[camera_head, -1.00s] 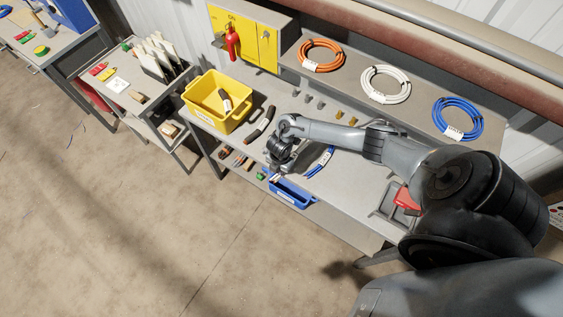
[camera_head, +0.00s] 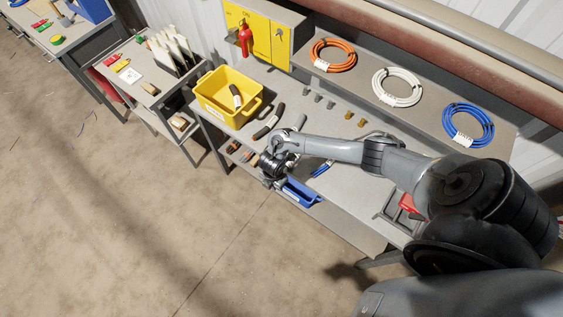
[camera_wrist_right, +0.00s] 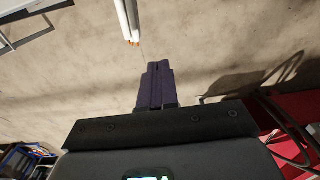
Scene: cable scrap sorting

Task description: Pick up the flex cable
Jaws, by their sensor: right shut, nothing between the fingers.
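In the right wrist view, white cable lengths (camera_wrist_right: 128,18) with bare copper ends show at the top, beyond and left of my right gripper (camera_wrist_right: 158,66). Its fingers are shut with nothing between them, apart from the cable. In the head view my right gripper (camera_head: 268,183) is at the bench's front edge, left of the blue bin. A dark cable piece with a pale band (camera_head: 266,128) lies on the bench, and another cable piece (camera_head: 237,97) is in the yellow bin (camera_head: 213,103). Blue strands (camera_head: 322,168) lie partly behind my arm. I cannot tell which piece is the flex cable.
A small blue bin (camera_head: 302,192) sits at the bench front. Orange (camera_head: 333,55), white (camera_head: 397,87) and blue (camera_head: 468,125) coils lie on the back shelf. The floor (camera_head: 150,240) in front is clear.

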